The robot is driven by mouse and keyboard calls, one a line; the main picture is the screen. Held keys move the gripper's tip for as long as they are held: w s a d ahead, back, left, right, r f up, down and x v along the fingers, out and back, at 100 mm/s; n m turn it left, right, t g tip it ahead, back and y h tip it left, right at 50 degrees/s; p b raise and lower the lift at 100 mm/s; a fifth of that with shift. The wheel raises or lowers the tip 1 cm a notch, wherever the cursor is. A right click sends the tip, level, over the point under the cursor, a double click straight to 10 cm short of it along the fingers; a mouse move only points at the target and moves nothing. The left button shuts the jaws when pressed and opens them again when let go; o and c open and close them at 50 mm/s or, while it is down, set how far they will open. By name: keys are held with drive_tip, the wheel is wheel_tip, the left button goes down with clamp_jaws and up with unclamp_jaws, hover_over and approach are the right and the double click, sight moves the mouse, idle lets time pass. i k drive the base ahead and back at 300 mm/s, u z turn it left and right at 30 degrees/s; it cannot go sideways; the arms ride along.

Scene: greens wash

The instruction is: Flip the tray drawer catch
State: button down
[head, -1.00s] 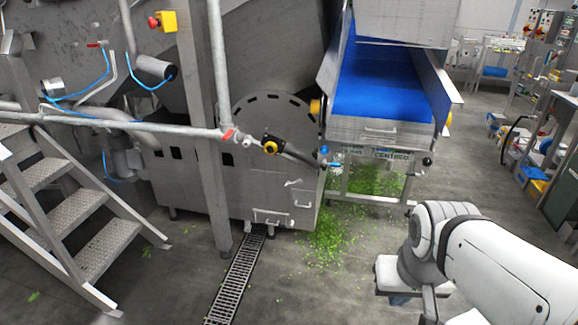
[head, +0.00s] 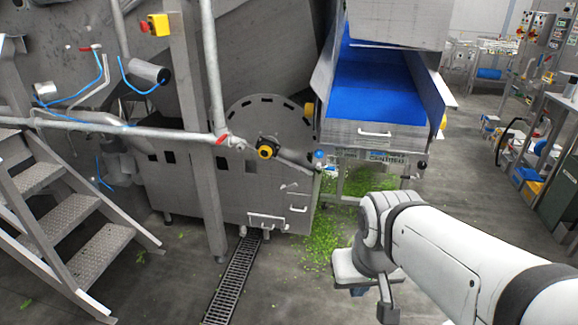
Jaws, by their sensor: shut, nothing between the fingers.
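The grey machine cabinet (head: 225,195) stands left of centre, with a low drawer-like front (head: 268,220) that has a bar handle. A small pale lever (head: 289,187) sits above it, beside a handle (head: 298,209). I cannot tell which fitting is the tray drawer catch. My white arm reaches in from the lower right. My gripper (head: 387,303) appears at its end, low in the picture, shut and empty, its tips hard to make out. It is in front of and right of the drawer, apart from it.
A blue conveyor (head: 375,90) with a handled front panel stands behind my arm. Chopped greens (head: 322,240) lie on the floor. A floor drain (head: 232,280) runs before the cabinet. Metal stairs (head: 70,215) and a pipe rail (head: 120,131) stand left; workbenches stand right.

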sight(283, 189)
drive_tip(key=i, duration=0.9)
drive_tip(key=u, duration=0.05)
